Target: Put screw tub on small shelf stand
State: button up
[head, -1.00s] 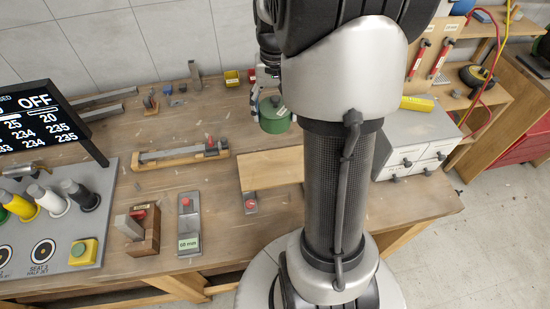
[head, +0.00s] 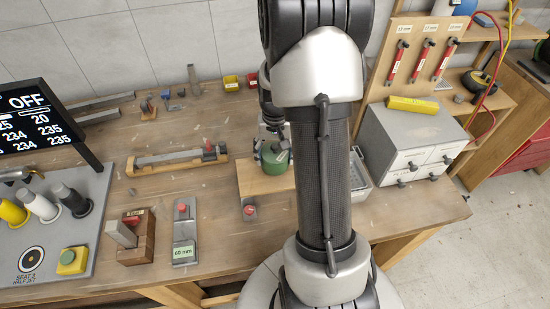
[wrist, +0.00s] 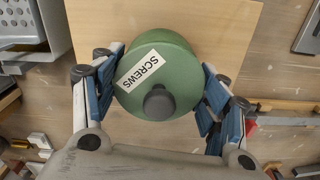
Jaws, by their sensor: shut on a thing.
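The screw tub (wrist: 176,95) is a round green tub with a dark knob and a white label reading SCREWS. My gripper (wrist: 160,85) is shut on it, with one blue-padded finger on each side. The small shelf stand (head: 256,180) appears to be the light wooden board on the bench, partly hidden by my arm. In the wrist view the board (wrist: 95,20) lies under the tub. I cannot tell whether the tub touches it.
A small red-topped block (head: 249,211) stands at the board's front edge. A grey drawer cabinet (head: 415,140) is to the right, with a grey tray (head: 358,180) beside it. A long clamp (head: 180,158) lies to the left. Bare bench lies between the clamp and board.

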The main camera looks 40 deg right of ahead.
jog(key=shift+f, duration=0.8)
jog(key=shift+r, duration=0.1)
jog(key=o, duration=1.6)
jog(key=shift+f, duration=0.25)
jog(key=o, duration=0.5)
jog(key=shift+r, duration=0.15)
